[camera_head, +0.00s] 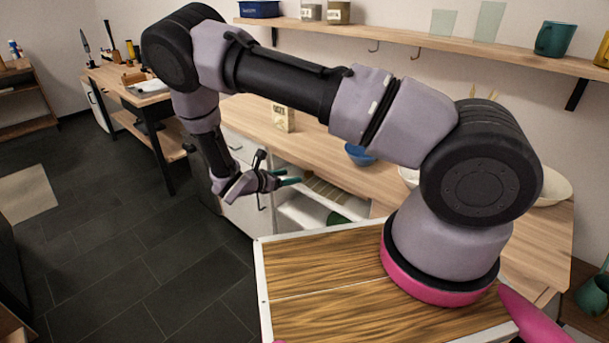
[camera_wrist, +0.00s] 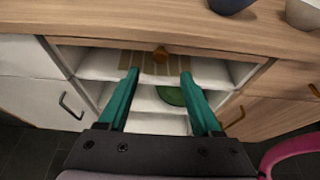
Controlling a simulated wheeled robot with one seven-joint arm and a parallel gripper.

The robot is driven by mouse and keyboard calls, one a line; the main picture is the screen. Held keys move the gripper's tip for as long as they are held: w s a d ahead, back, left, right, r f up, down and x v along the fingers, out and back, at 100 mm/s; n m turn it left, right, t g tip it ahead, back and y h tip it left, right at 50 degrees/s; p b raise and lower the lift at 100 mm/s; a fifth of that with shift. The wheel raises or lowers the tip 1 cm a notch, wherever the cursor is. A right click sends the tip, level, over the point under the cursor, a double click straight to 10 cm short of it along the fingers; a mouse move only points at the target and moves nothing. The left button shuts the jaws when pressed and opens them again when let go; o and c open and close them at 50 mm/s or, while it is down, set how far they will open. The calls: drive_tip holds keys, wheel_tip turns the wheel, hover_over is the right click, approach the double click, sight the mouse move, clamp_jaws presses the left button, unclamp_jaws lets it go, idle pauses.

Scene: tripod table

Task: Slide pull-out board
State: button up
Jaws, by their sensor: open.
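The pull-out board (camera_wrist: 136,62) is a striped wooden panel just under the countertop, in an open cabinet bay. A round brown knob (camera_wrist: 161,54) is at its front. My gripper (camera_wrist: 159,74) is open, with two green fingers pointing toward the bay. In the wrist view the knob appears between and just beyond the fingertips; I cannot tell the exact gap. In the head view my gripper (camera_head: 289,179) is in front of the bay, and striped wood of the board (camera_head: 326,191) shows to its right. The knob cannot be made out there.
Below the board are white shelves with a green round item (camera_wrist: 171,96). Handled cabinet fronts flank the bay. The countertop (camera_head: 320,150) holds a blue bowl (camera_head: 358,154) and a beige package (camera_head: 283,119). Dark floor (camera_head: 130,240) is clear at left.

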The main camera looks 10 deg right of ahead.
sight(306, 174)
drive_tip(key=x, duration=0.9)
clamp_jaws()
idle(1.2)
